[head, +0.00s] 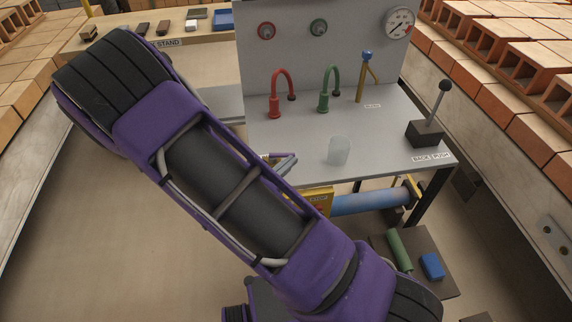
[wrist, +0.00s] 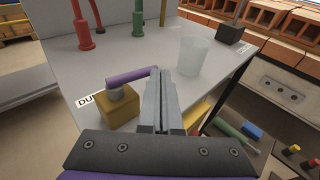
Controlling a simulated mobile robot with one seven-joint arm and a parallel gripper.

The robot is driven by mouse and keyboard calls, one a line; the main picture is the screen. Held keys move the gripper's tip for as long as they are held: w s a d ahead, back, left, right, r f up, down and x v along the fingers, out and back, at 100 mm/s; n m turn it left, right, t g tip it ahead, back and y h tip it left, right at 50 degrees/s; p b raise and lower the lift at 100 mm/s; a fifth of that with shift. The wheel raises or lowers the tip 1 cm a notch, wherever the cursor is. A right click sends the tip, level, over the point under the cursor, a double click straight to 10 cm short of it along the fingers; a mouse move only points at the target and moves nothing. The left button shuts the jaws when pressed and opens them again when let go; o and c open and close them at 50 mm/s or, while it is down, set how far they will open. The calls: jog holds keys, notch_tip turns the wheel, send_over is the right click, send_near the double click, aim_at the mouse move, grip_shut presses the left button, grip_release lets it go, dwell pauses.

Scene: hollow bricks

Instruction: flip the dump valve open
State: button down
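The dump valve shows in the wrist view as a yellow block (wrist: 108,112) with a grey pivot and a purple lever (wrist: 132,76). It sits at the table's front edge beside a label starting "DU". The lever lies roughly level, pointing right. My gripper (wrist: 160,78) has its fingers together, just right of the block. The lever's far end meets the left finger or passes behind it; I cannot tell whether they touch.
A clear cup (head: 339,151) stands close right of my gripper. Behind are a red tap (head: 276,94), a green tap (head: 327,90) and a yellow tap-like post (head: 365,78). A black lever box (head: 425,133) stands at right. A blue pipe (head: 370,201) runs below the table.

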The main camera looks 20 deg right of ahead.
jog(key=shift+w+d, duration=0.3)
jog(key=shift+d, duration=0.05)
jog(key=shift+w+d, duration=0.1)
dwell(0.7)
